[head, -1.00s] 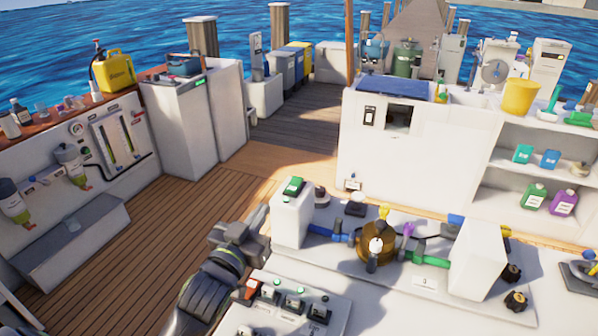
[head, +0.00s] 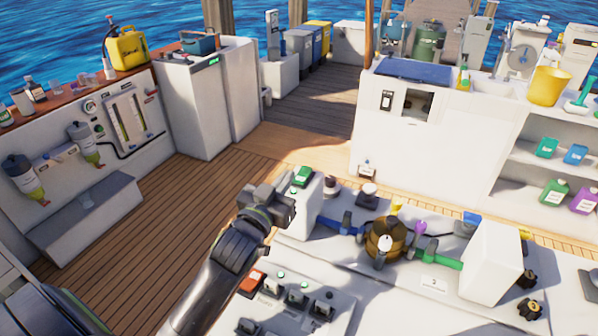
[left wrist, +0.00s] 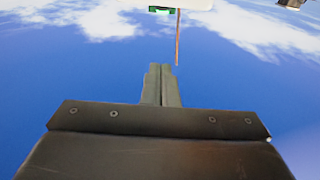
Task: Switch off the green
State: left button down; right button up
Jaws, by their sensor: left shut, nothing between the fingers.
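A green switch-like block (head: 302,176) sits on top of a white upright box (head: 305,205) at the left end of the engine panel. A green piece (left wrist: 161,10) on a pale surface also shows at the top edge of the left wrist view. My left gripper (head: 288,206) is just left of the white box, below the green block, and contact cannot be told. In the left wrist view its fingers (left wrist: 160,85) are together with nothing between them. A grey switch panel (head: 295,310) in front carries several dark toggles with small green lamps. My right gripper is not in view.
Blue valve handles (head: 346,224), a brass strainer (head: 384,240) and a green pipe (head: 443,259) lie right of the box. A second white box (head: 493,262) stands further right. An orange-red switch (head: 251,281) is on the panel. Wooden deck (head: 185,215) is clear at left.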

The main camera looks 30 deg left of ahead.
aim_at(299, 179)
pick_arm(q)
jog(key=w, duration=0.5)
jog(key=shift+w+a+r+p, duration=0.15)
jog(key=shift+w+r+p, duration=0.15)
jog(key=f, duration=0.1)
jog(key=w+f, duration=0.1)
jog(key=f, duration=0.1)
jog(key=shift+w, duration=0.2)
jog(key=shift+w+f, duration=0.15)
jog(key=shift+f, duration=0.35)
